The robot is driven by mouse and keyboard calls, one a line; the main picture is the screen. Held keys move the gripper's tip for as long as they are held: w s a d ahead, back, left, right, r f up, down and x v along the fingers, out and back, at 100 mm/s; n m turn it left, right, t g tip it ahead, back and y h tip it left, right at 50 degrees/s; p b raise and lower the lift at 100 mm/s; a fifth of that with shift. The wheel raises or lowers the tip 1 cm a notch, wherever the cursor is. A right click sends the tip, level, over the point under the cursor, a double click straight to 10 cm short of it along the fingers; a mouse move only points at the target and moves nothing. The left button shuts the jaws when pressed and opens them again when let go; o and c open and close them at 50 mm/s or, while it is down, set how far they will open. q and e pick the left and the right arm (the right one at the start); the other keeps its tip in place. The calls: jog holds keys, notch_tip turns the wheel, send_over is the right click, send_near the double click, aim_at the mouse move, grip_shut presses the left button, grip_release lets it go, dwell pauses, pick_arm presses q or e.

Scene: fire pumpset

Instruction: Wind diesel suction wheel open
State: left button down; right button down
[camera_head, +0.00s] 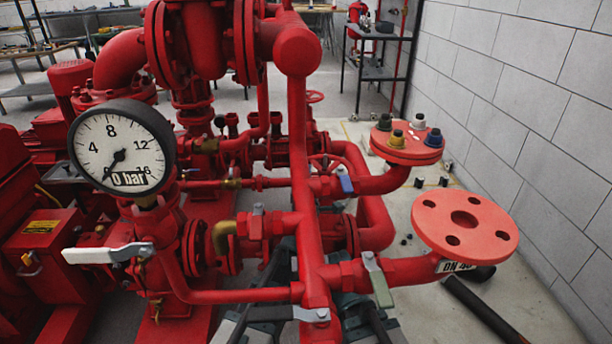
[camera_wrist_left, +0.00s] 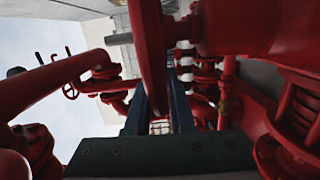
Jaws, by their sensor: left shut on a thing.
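In the left wrist view, my left gripper (camera_wrist_left: 159,85) has its two blue-grey fingers on either side of a red rim (camera_wrist_left: 147,45). The rim is seen nearly edge-on and runs up out of the picture. It appears to be a wheel, but its full shape and any label are hidden, so I cannot confirm it is the diesel suction wheel. The gripper is shut on it. In the head view, the left fingers and the held rim cannot be made out behind the red pipes. My right gripper cannot be made out either.
A pressure gauge (camera_head: 123,149) reads about 0 bar at the left. A red handwheel (camera_head: 325,165) sits behind the central pipe (camera_head: 300,180). Two flanges (camera_head: 465,224) (camera_head: 406,145) stick out to the right.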

pick_arm(q)
jog(key=shift+s, duration=0.2)
jog(key=c, duration=0.8)
grip_release()
jog(key=shift+r, duration=0.1)
jog(key=s, duration=0.7)
jog(key=shift+s+r, duration=0.1)
jog(key=shift+s, duration=0.25)
jog(key=shift+c, duration=0.2)
